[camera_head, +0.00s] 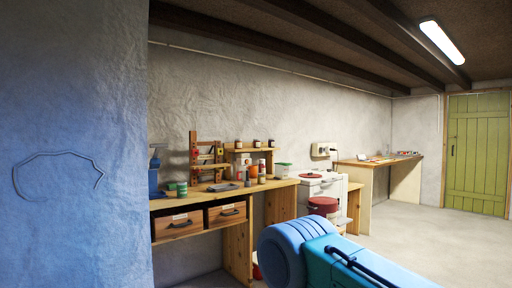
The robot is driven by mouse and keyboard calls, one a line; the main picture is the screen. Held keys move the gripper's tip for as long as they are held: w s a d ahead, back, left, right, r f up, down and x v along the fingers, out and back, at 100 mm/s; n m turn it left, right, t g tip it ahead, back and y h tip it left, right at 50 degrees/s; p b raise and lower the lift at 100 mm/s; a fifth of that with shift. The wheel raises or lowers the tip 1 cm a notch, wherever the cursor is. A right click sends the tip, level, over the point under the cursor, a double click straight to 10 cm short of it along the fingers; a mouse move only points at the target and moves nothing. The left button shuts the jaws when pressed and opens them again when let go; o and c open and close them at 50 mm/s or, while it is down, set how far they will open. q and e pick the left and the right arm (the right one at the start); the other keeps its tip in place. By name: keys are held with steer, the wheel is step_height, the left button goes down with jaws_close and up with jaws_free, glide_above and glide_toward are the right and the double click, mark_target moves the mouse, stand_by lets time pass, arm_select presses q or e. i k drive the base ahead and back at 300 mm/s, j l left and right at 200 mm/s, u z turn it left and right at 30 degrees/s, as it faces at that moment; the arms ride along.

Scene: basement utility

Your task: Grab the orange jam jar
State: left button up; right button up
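Several small jars with dark lids stand on a small raised wooden shelf (254,150) at the back of the workbench, against the wall. They are too small to tell which one holds orange jam. A small container with orange-red on it (262,166) stands lower, on the bench top; I cannot tell whether it is a jam jar. Neither of my grippers is in view.
The wooden workbench (246,189) holds a green can (182,189), a grey tray (222,187) and a rack. A wall stands close at left. Floor (430,235) is clear toward the green door (477,152).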

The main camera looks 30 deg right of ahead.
mark_target(238, 142)
steer(key=i+l+z, duration=1.2)
steer(key=i, duration=0.7)
steer(key=i+z, duration=0.25)
steer(key=i, duration=0.65)
steer(key=i+l+u, duration=0.15)
steer(key=i+u, duration=0.25)
steer(key=i, duration=0.3)
steer(key=i+l+u, duration=0.45)
steer(key=i, duration=0.2)
steer(key=i+l+u, duration=0.4)
steer(key=i+l, duration=0.15)
steer(key=k+l+z, duration=0.1)
steer(key=z, duration=2.15)
steer(key=i+l, duration=0.3)
steer(key=l, duration=0.2)
steer(key=i+l+z, duration=0.15)
steer(key=l, duration=0.4)
steer(key=i+l, duration=0.45)
steer(key=k+z, duration=0.05)
